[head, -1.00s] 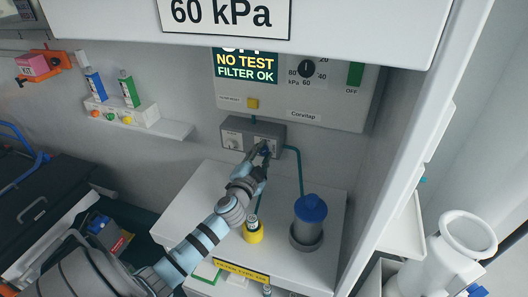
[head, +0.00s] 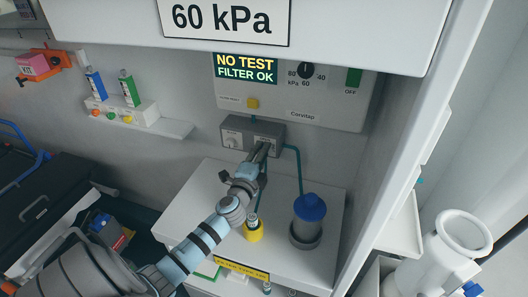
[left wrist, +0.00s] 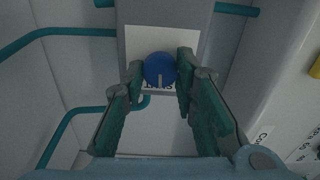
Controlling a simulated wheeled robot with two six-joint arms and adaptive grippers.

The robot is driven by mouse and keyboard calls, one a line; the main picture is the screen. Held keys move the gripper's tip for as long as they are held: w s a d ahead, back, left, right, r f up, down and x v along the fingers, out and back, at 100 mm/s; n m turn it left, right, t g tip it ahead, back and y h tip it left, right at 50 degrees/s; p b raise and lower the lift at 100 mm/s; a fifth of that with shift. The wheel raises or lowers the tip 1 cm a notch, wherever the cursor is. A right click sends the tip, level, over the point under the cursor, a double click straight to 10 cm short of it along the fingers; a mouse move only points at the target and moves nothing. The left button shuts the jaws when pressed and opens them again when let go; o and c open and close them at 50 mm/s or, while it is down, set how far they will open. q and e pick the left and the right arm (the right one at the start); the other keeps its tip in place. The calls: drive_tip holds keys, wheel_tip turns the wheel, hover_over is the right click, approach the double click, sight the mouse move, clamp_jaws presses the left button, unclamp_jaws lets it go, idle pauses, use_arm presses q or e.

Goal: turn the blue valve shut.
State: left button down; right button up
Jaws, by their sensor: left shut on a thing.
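The blue valve (left wrist: 159,69) is a round knob with a white mark, set on a pale labelled plate on the grey valve box (head: 236,131). In the left wrist view it sits between my two fingertips, and its white mark points down in that picture. My left gripper (left wrist: 158,75) is shut on the knob. In the head view my left gripper (head: 263,149) reaches the right half of the box and hides the knob. A pale knob (head: 231,141) sits on the left half of the box. My right gripper is not in view.
Below the box is a white ledge (head: 191,205) with a blue-lidded canister (head: 309,221) and a yellow-based small bottle (head: 253,231). Teal pipes (head: 299,172) run down from the box. The panel screen (head: 246,68) reads "NO TEST FILTER OK". A white side wall stands right.

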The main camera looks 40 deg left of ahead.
use_arm(q)
drive_tip(key=shift+s+f, duration=0.1)
drive_tip(key=shift+f, duration=0.3)
